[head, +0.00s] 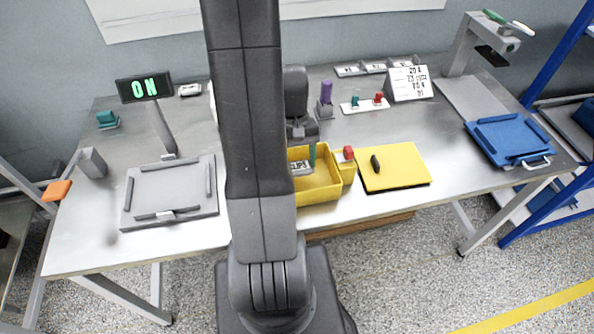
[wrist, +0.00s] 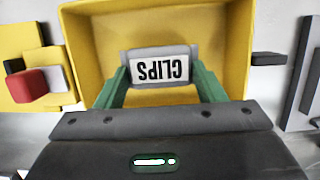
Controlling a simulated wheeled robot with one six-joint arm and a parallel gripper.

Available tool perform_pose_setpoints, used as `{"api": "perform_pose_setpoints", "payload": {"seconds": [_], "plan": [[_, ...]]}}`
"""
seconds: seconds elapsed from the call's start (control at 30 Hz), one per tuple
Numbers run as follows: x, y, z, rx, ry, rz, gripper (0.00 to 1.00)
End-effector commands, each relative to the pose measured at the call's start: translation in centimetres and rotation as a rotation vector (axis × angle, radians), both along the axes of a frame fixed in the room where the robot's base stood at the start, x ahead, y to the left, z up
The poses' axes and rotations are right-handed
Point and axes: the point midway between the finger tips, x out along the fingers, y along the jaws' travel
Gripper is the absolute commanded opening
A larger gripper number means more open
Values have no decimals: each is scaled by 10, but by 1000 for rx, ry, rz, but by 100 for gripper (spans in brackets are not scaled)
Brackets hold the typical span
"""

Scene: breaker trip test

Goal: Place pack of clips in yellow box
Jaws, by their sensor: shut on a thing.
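The pack of clips (wrist: 160,67) is a small grey block with a white label reading CLIPS. My gripper (wrist: 162,85) is shut on it, with a green finger on each side. In the wrist view the pack is in front of the yellow box (wrist: 90,35), within the outline of its walls. In the head view the yellow box (head: 322,190) stands near the front middle of the table, and the pack (head: 300,167) shows at its left part. My arm covers the box's left end. I cannot tell whether the pack touches the box floor.
A yellow board (head: 405,165) with a black handle lies right of the box, with a red-topped part (head: 348,154) between them. A grey tray (head: 172,190) lies at left, below the ON display (head: 144,87). A blue tray (head: 510,140) is at far right.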

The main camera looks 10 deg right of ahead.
Motion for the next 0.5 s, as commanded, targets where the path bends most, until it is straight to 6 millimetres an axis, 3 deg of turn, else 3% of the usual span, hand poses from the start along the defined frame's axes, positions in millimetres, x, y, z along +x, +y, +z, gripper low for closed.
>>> {"api": "perform_pose_setpoints", "payload": {"seconds": [0.5], "plan": [[0,0,-47,0,-1,0,40]]}}
